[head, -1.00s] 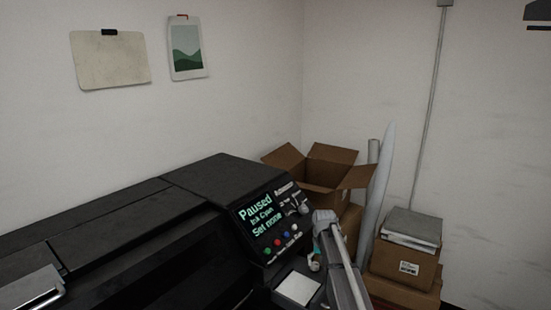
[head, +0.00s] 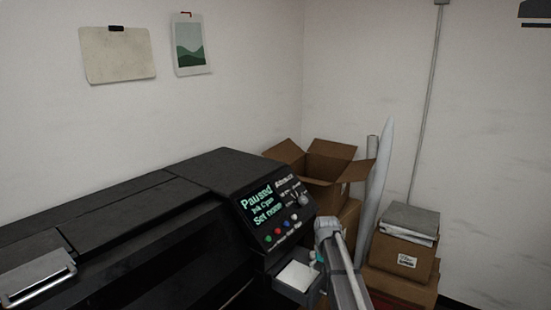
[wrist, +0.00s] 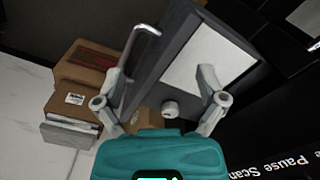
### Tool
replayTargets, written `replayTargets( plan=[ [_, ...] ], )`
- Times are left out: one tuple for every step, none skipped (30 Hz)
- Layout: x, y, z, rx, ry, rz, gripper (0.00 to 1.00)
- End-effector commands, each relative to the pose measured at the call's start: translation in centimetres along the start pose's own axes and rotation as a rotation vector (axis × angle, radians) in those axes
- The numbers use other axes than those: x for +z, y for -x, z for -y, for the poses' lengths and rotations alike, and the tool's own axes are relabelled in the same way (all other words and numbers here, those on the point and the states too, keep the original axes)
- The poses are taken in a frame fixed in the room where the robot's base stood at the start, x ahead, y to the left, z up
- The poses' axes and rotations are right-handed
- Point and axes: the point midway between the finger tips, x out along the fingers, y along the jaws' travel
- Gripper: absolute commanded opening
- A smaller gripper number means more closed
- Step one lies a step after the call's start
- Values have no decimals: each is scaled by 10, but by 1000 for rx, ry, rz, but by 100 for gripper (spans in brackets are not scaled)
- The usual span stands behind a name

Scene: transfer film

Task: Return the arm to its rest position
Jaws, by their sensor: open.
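My arm (head: 342,265) rises at the lower middle of the head view, in front of the printer's right end. My gripper, with its teal body, is mostly hidden behind the arm there. In the wrist view my gripper (wrist: 162,75) is open, its two grey fingers spread wide with nothing held between them. Beyond the fingers are a grey drawer or tray with a white pad (wrist: 208,62) and a small white round piece (wrist: 170,108). I cannot tell how far the fingers are from them.
The black printer (head: 120,215) fills the left; its panel (head: 275,213) reads "Paused". The grey tray with its white pad (head: 295,275) juts from its front. An open carton (head: 328,165), pale rolls (head: 377,185) and stacked boxes (head: 402,257) stand along the right.

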Motion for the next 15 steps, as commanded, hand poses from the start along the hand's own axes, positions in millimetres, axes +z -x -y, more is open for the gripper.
replayTargets(
  plan=[
    [12,-6,-1,0,2,0,90],
    [18,-9,-2,0,3,0,90],
    [25,-12,-2,0,5,0,90],
    [30,-14,-3,0,7,0,90],
    [37,-17,-3,0,8,0,90],
    [46,-20,-4,0,11,0,90],
    [52,-23,-5,0,13,0,90],
    [61,-27,-5,0,15,0,90],
    [72,-32,-6,0,18,0,90],
    [82,-36,-7,0,20,0,90],
    [93,-41,-8,0,23,0,90],
    [109,-47,-9,0,27,0,90],
    [121,-52,-10,1,30,0,90],
    [134,-58,-11,1,33,0,90],
    [150,-64,-13,1,37,0,90]
  ],
)
